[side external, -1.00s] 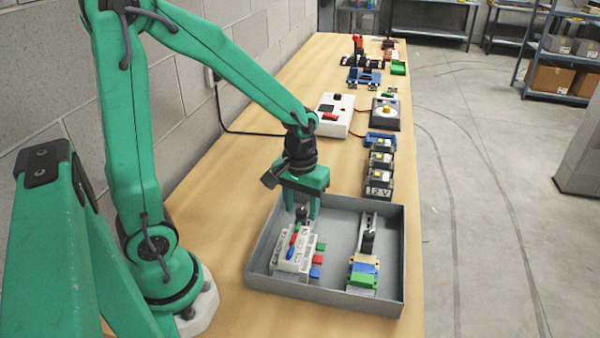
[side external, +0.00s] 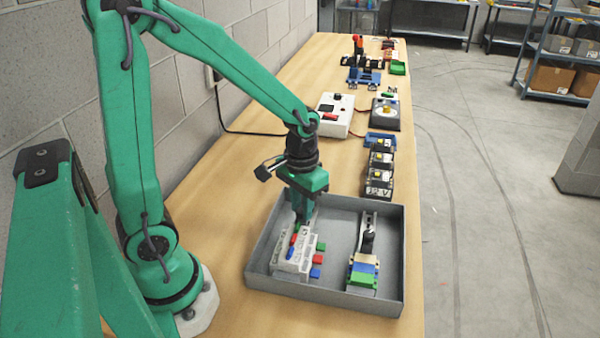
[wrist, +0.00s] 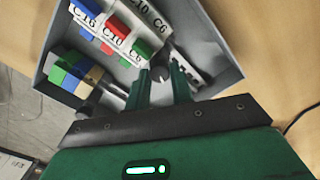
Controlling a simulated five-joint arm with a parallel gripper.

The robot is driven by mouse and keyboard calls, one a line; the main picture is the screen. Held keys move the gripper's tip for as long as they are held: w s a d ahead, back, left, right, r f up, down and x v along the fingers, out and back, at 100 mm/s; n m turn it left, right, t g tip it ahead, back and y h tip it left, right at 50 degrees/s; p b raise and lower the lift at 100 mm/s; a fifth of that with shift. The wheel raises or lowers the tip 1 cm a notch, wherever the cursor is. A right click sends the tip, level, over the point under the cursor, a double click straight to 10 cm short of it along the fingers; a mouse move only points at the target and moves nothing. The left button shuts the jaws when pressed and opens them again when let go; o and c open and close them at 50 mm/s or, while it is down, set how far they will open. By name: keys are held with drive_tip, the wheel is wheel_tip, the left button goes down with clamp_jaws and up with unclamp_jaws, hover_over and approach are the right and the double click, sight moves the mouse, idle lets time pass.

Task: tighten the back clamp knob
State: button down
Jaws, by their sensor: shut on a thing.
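My gripper (side external: 302,215) points down into the grey tray and is shut on a black clamp knob (wrist: 160,74) behind the left-hand block of white modules (side external: 295,255). In the side view the fingers mostly hide this knob. In the wrist view it shows between the two green fingertips (wrist: 163,76), beside a slotted metal rail (wrist: 190,75). The white modules carry labels reading C16, C10 and C6, with red, blue and green levers. A second black knob (side external: 367,241) stands upright on the right-hand rail, behind the beige, blue and green blocks (side external: 362,272).
The tray's walls (side external: 404,255) surround both rails. Battery-like units (side external: 379,183), a white box with a red switch (side external: 336,115) and a yellow-button box (side external: 385,113) stand farther back. Bare wooden table (side external: 240,190) lies left of the tray.

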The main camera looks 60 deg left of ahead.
sight(300, 210)
drive_tip(key=shift+s, duration=0.15)
drive_tip(key=c, duration=1.2)
unclamp_jaws()
drive_tip(key=shift+r, duration=0.1)
drive_tip(key=shift+r, duration=3.75)
